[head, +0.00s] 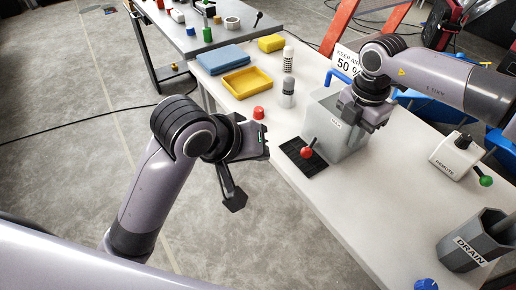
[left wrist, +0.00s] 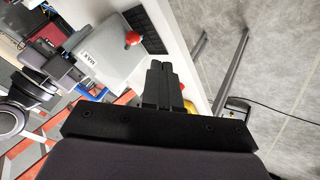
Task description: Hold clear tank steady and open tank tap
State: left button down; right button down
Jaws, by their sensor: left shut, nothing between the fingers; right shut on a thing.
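The clear tank (head: 330,118), a greyish see-through box with a small label, stands on the white table. It also shows in the left wrist view (left wrist: 108,62). The tank tap, with a red knob (head: 306,153), sits at its lower front over a black grate (head: 291,160); the knob also shows in the left wrist view (left wrist: 132,39). My right gripper (head: 368,120) is at the tank's right upper side, shut on the tank; its fingertips are partly hidden. My left gripper (head: 235,203) is shut and empty, off the table's front edge, left of the tap and apart from it.
A yellow tray (head: 247,83), a blue block (head: 222,60), bottles (head: 288,92) and a red-capped item (head: 259,113) are at the table's far end. A remote box (head: 455,155) and grey drain container (head: 475,243) stand to the right. The table front between tap and drain is clear.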

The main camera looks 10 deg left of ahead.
pick_arm(q)
jog(key=c, duration=1.2)
grip_release()
jog(key=m+g+h, duration=0.5)
jog(key=m+h, duration=0.2)
jog(key=h, duration=0.4)
send_near(307, 152)
jog(key=x, duration=0.7)
jog(key=f+x, duration=0.1)
jog(key=x, duration=0.2)
jog(key=shift+w+f, duration=0.15)
jog(key=shift+w, duration=0.15)
jog(key=shift+t, duration=0.3)
grip_shut()
